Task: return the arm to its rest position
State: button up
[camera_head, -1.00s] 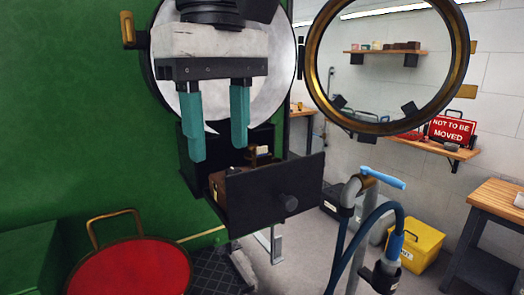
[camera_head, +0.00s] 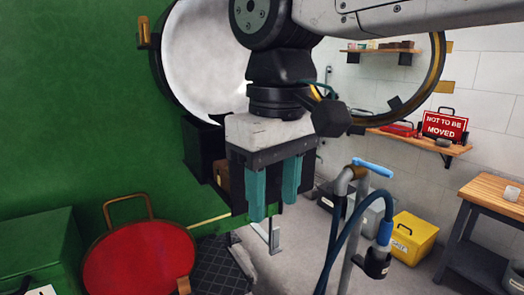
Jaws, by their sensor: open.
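My arm (camera_head: 380,18) reaches in from the top right and bends down at the wrist. My gripper (camera_head: 273,210) points downward with its two teal fingers apart and nothing seen between them. It hangs in front of a black open box (camera_head: 204,148) on the green wall, hiding most of the box and its front panel. A bit of a brown item (camera_head: 222,176) shows at the box, left of the gripper.
A round white lamp face (camera_head: 205,60) and a brass-rimmed ring (camera_head: 437,70) stand behind my arm. A pipe stand with blue hose (camera_head: 345,200), a yellow bin (camera_head: 415,240) and a workbench (camera_head: 490,205) are right.

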jog(key=s+d+f+m, duration=0.2)
jog(key=d+f, duration=0.2)
jog(key=d, duration=0.4)
jog(key=s+d+f+m, duration=0.2)
jog(key=d+f, duration=0.3)
jog(key=d, duration=0.3)
jog(key=s+d+f+m+t, duration=0.1)
jog(key=s+d+f+m, duration=0.2)
jog(key=d, duration=0.6)
jog(key=shift+f+m, duration=0.7)
jog(key=shift+f, duration=0.1)
jog(key=shift+a, duration=0.1)
